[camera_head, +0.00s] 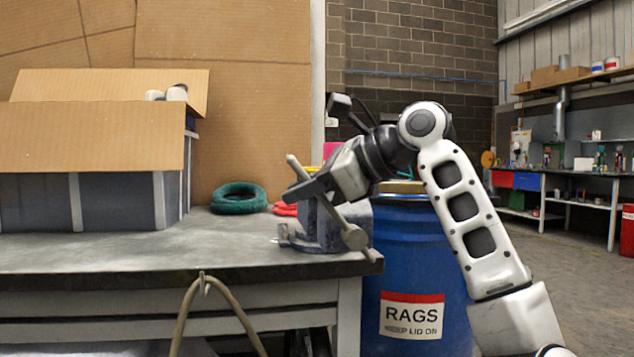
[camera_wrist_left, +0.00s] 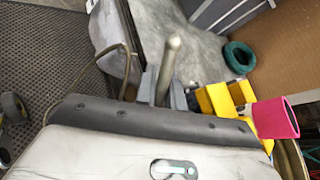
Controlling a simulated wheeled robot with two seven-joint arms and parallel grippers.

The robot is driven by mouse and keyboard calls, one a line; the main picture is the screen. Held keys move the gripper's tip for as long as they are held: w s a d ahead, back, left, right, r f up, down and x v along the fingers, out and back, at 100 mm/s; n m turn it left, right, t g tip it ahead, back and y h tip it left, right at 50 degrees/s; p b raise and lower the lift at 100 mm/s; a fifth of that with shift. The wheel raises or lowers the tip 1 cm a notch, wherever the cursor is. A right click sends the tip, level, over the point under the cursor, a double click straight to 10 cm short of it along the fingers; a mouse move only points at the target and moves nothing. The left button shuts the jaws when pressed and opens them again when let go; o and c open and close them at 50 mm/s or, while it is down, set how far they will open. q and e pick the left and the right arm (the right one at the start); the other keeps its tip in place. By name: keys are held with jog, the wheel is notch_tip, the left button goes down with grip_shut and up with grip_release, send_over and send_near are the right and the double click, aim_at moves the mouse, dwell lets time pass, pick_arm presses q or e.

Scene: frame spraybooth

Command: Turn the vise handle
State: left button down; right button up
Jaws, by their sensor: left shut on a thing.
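The blue-grey vise (camera_head: 322,232) stands at the right front corner of the workbench. Its handle (camera_head: 328,208) is a grey bar, tilted from upper left to a thick lower right end. My left gripper (camera_head: 304,188) is shut on the upper part of the handle, whose tip sticks out above the fingers. My right gripper is not in view.
The workbench (camera_head: 150,250) bears a cardboard box (camera_head: 90,135) and a green coil (camera_head: 238,198). A blue RAGS drum (camera_head: 415,260) stands right of the bench. A hose (camera_head: 182,315) hangs in front. In the left wrist view, yellow (camera_wrist_left: 222,98) and pink (camera_wrist_left: 275,118) things are close.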

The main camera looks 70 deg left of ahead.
pick_arm(q)
jog(key=s+f+t, duration=0.1)
jog(key=f+n+t+h, duration=0.1)
jog(key=shift+s+f+b, duration=0.3)
jog(key=shift+s+b, duration=0.05)
jog(key=shift+s, duration=0.05)
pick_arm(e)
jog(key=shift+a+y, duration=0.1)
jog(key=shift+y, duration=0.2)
pick_arm(q)
jog(key=shift+h, duration=0.3)
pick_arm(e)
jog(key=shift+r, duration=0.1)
pick_arm(q)
jog(key=c, duration=1.6)
grip_release()
jog(key=shift+c, duration=0.2)
jog(key=shift+o, duration=0.8)
jog(key=shift+d+r, duration=0.1)
jog(key=shift+d, duration=0.1)
jog(key=shift+a, duration=0.15)
